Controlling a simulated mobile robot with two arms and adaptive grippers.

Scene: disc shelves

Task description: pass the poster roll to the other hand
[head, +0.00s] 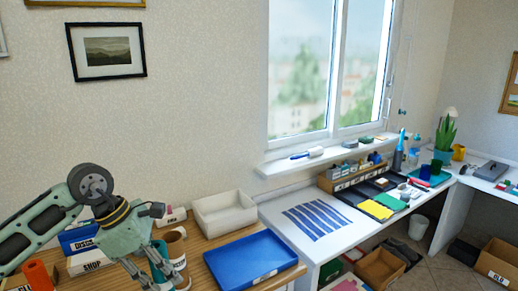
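I cannot pick out the poster roll for certain. A tan cylinder with an open top and a pale label (178,262) stands on the wooden table, and an orange cylinder (37,274) shows at the lower left. My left gripper (152,280) comes in from the left and points down just left of the tan cylinder. A teal piece shows by its fingers, and the fingertips run close to the bottom edge, so its grip is unclear. My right gripper is not in view.
A blue tray (252,262) and a cream bin (224,213) sit right of the gripper. Boxes marked DISCS (78,240) and SHOP (88,262) stand behind my arm. A white desk (345,234) with blue strips adjoins at the right. A windowsill (285,166) runs above it.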

